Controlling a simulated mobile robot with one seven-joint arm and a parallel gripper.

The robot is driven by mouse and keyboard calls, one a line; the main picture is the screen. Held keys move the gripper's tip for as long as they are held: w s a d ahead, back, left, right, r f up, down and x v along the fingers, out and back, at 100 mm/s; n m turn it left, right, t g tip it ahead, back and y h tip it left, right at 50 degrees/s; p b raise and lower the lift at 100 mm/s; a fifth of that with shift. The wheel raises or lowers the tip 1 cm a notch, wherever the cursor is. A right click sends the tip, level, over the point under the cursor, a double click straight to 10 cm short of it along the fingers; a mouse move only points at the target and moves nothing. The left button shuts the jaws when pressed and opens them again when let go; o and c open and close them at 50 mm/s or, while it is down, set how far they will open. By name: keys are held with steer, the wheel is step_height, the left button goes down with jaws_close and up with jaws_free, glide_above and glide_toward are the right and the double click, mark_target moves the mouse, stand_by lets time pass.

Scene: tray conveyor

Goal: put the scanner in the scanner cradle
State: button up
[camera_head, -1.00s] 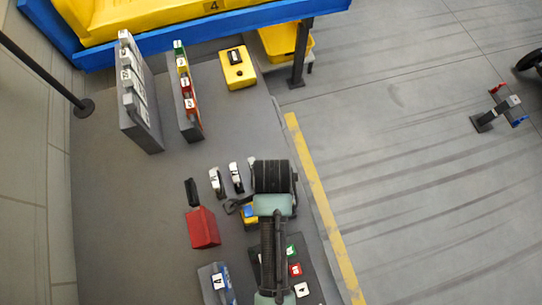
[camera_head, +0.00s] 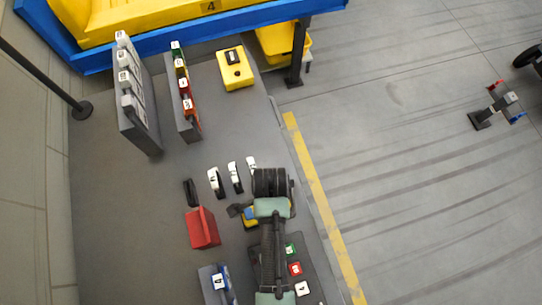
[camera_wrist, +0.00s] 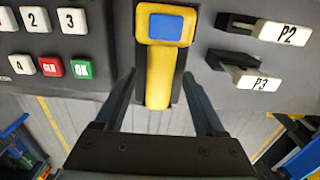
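The scanner, a yellow body with a blue face (camera_wrist: 166,27), shows upright in the wrist view, its yellow handle pointing down. In the head view its blue and yellow part (camera_head: 250,214) is partly covered by my arm. My gripper (camera_wrist: 160,76) is open, with one dark finger on each side of the handle and a visible gap on both sides. In the head view my gripper (camera_head: 238,210) is at the scanner, mostly hidden by my wrist.
White-labelled P2 (camera_wrist: 286,33) and P3 (camera_wrist: 258,83) parts stand close right of the scanner in the wrist view. A keypad (camera_wrist: 52,45) lies to its left. Two labelled racks (camera_head: 135,95) (camera_head: 186,100) and a yellow box (camera_head: 235,72) stand farther back. Grey surface between them is clear.

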step_height(320, 180, up, 12)
steer(key=w+r+n+t, duration=0.5)
steer(key=w+r+t, duration=0.4)
steer(key=w+r, duration=0.85)
steer(key=w+r+n+t, duration=0.35)
steer(key=r+t, duration=0.25)
steer(key=r, duration=1.1)
steer(key=s+r+n+t, duration=0.2)
steer(key=s+r+t, duration=0.1)
steer(key=r, duration=0.7)
steer(key=s+r+n+t, duration=0.2)
steer(key=s+r+t, duration=0.2)
steer(key=r, duration=0.6)
steer(key=s+r+n+t, duration=0.2)
steer(key=s+r+t, duration=0.2)
steer(key=r, duration=0.6)
steer(key=shift+s+r+t, duration=0.2)
steer(key=shift+r+t, duration=0.2)
steer(key=shift+t, duration=0.3)
